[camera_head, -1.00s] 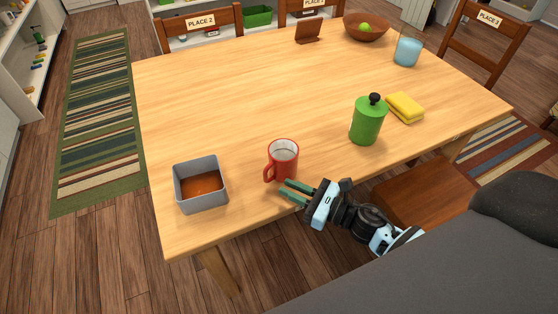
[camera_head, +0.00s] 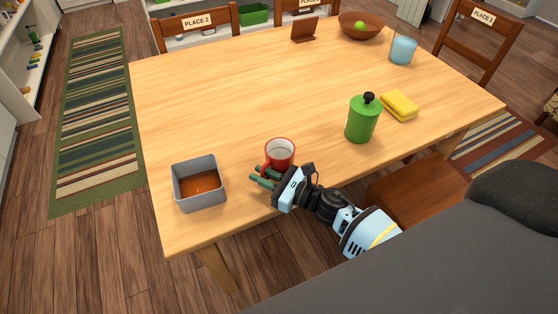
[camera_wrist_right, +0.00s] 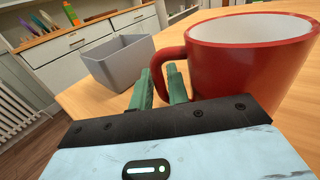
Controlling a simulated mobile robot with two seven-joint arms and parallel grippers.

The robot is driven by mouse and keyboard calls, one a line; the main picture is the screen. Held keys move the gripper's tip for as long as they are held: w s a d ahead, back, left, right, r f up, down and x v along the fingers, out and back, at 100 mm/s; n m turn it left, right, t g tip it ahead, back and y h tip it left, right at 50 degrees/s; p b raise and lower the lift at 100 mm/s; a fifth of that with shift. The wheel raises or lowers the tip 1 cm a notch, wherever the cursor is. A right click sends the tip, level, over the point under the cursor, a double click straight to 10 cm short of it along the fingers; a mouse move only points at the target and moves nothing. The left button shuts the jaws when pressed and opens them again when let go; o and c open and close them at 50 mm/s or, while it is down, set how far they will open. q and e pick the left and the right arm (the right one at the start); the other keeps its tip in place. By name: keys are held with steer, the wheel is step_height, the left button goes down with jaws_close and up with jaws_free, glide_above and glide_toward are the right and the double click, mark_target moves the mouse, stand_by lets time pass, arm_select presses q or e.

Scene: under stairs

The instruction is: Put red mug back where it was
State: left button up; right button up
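The red mug (camera_head: 280,154) with a white inside stands upright near the table's front edge, between the grey box and the green canister. My right gripper (camera_head: 258,177) is low in front of the mug at its handle side, fingers pointing left. In the right wrist view, the mug (camera_wrist_right: 250,65) fills the upper right. Its handle (camera_wrist_right: 163,58) is right at the two green fingers (camera_wrist_right: 160,85), which are apart with a narrow gap. I cannot tell whether they touch the handle. My left gripper is not in view.
A grey box (camera_head: 176,191) with an orange-brown inside stands left of the mug; it also shows in the wrist view (camera_wrist_right: 120,62). A green canister (camera_head: 361,122) and yellow sponge (camera_head: 399,106) stand right. A blue cup (camera_head: 403,50) and brown bowl (camera_head: 361,27) are farther back. The table's middle is clear.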

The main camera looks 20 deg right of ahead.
jaws_close()
steer(key=shift+r, duration=0.2)
steer(key=shift+r, duration=0.6)
step_height(320, 180, up, 3)
steer(key=shift+f+p, duration=0.15)
steer(key=shift+p, duration=0.3)
arm_select(q)
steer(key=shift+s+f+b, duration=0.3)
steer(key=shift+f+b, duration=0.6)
steer(key=shift+b, duration=0.35)
arm_select(e)
steer(key=s+d, duration=0.2)
steer(key=s, duration=0.5)
steer(key=s+d, duration=0.3)
steer(key=s, duration=0.5)
steer(key=shift+d+r, duration=0.25)
steer(key=shift+r, duration=0.2)
